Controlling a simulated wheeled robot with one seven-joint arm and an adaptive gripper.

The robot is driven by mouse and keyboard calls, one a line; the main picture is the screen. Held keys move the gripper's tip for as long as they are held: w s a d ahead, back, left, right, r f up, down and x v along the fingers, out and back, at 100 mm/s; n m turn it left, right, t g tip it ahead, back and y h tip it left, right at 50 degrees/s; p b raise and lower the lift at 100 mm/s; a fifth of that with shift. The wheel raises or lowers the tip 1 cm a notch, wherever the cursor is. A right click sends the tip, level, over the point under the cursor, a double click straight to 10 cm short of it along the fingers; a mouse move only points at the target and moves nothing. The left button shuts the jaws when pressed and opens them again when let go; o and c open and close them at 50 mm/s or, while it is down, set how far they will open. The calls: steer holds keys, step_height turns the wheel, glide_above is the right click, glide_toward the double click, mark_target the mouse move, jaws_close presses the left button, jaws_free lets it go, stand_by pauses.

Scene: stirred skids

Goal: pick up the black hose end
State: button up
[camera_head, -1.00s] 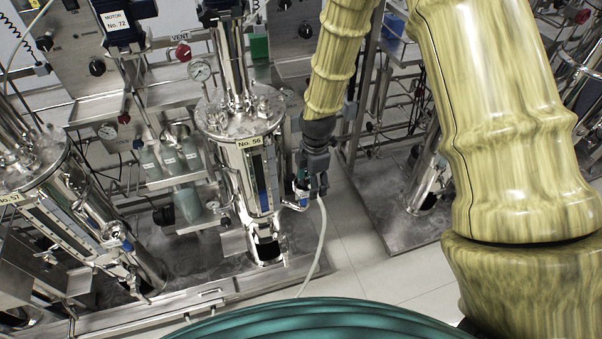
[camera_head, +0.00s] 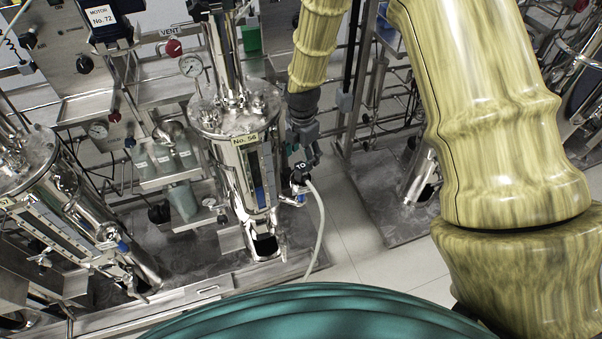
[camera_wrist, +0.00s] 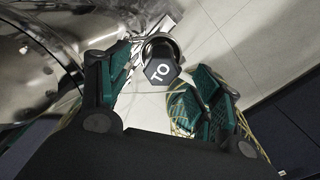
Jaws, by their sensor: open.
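The black hose end (camera_head: 300,174) is a small dark cap marked "TO" on a pale hose, beside the lower right of the steel vessel labelled No. 56 (camera_head: 228,165). In the wrist view the hose end (camera_wrist: 160,71) faces me, with a metal ring behind it. My gripper (camera_head: 307,158) is just above the hose end in the head view. In the wrist view my gripper (camera_wrist: 164,80) is open, its green-padded fingers left and right of the hose end with visible gaps. Whether the hose end lies within finger depth I cannot tell.
The pale hose (camera_head: 320,225) curves down toward the floor. A steel vessel wall fills the left of the wrist view, close to my left finger. Another vessel (camera_head: 75,205) stands at left. Pale floor tiles (camera_head: 350,240) are clear at right of the hose.

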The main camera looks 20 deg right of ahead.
mark_target(301, 166)
steer(key=shift+s+a+f+p, duration=0.2)
steer(key=shift+f+p, duration=0.2)
steer(key=shift+f, duration=0.5)
steer(key=shift+s+a+f+p, duration=0.1)
steer(key=shift+s+f+p, duration=0.2)
steer(key=shift+f, duration=0.55)
steer(key=shift+w+f, duration=0.15)
steer(key=shift+f, duration=0.75)
steer(key=c, duration=1.3)
